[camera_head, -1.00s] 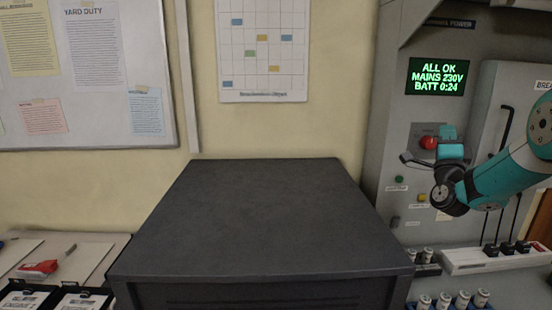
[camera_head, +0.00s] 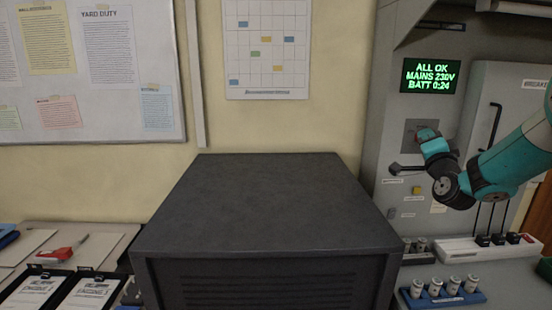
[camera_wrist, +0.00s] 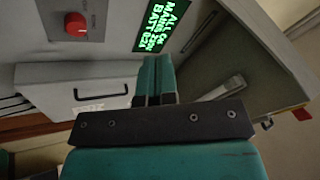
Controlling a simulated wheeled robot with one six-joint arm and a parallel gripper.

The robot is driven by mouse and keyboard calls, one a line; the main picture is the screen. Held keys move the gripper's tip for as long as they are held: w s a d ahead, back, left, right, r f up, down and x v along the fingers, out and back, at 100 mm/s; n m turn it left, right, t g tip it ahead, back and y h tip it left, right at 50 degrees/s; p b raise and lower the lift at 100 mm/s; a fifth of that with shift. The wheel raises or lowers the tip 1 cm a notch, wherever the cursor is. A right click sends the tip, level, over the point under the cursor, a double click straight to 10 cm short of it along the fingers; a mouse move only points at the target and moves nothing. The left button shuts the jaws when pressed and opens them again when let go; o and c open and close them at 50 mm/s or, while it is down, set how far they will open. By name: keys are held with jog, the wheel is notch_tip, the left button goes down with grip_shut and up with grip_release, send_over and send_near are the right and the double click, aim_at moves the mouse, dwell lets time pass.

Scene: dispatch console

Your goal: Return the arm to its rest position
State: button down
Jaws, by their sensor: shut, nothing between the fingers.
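My arm comes in from the right edge in the head view, in front of the grey power panel (camera_head: 395,130). My gripper (camera_head: 424,137) is at its upper left end, near the panel's lever and indicators. In the wrist view my gripper (camera_wrist: 155,75) is shut, its two teal fingers together with nothing between them. Past the fingertips are the green-lit display (camera_wrist: 162,20), reading ALL OK, MAINS 230V, BATT 0:24, and a red knob (camera_wrist: 76,24). The display (camera_head: 431,76) also shows in the head view. The gripper appears apart from the panel.
A dark cabinet (camera_head: 265,205) fills the middle, its top bare. A blue rack of several cylinders (camera_head: 441,295) and a white power strip (camera_head: 480,248) lie below my arm. Clipboards (camera_head: 35,290) and a red-handled tool (camera_head: 60,252) are at left.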

jog(key=s+a+f+n+g+y, duration=0.4)
jog(key=s+a+f+n+g, duration=0.4)
jog(key=s+g, duration=0.15)
jog(key=s+a+f+n+g+h+b, duration=0.1)
jog(key=s+f+n+g, duration=0.3)
jog(key=s, duration=0.8)
jog(key=s+f+n+g+b, duration=0.1)
jog(key=s+f+g, duration=0.45)
jog(key=s, duration=0.75)
jog(key=s+a+f+n+g+y+b, duration=0.3)
jog(key=s+a+f+n+b, duration=0.3)
jog(key=b, duration=1.4)
jog(key=s+a+f, duration=0.4)
jog(key=a+f, duration=0.1)
jog(key=a, duration=0.3)
jog(key=shift+a+f+n+y, duration=0.15)
jog(key=shift+f+n+y, duration=0.15)
jog(key=shift+f+n, duration=0.1)
